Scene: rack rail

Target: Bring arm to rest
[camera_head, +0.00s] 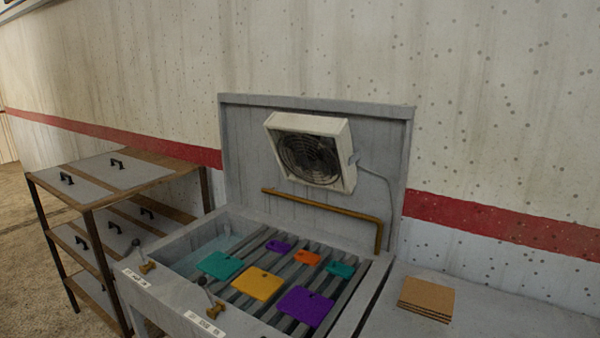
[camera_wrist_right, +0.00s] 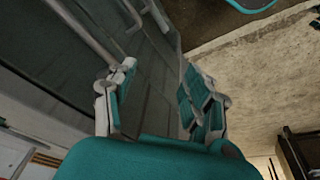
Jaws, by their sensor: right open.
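My right gripper (camera_wrist_right: 158,105) shows in the right wrist view, with its two teal-padded fingers spread apart and nothing between them. Past the fingers are grey surfaces and a pale rod at the left, and brown floor at the right. Neither gripper shows in the head view, and my left gripper is in no view. In the head view a grey sink-like station (camera_head: 345,322) holds several coloured plates on its rails, among them a yellow plate (camera_head: 258,284), a large purple plate (camera_head: 305,307) and a teal plate (camera_head: 220,265).
A fan (camera_head: 308,158) and a brass-coloured bar (camera_head: 325,214) are on the station's upright back panel (camera_head: 240,135). A shelf rack (camera_head: 95,215) stands at the left. A stack of brown squares (camera_head: 427,298) lies on the right counter (camera_head: 500,318), which is otherwise clear where visible.

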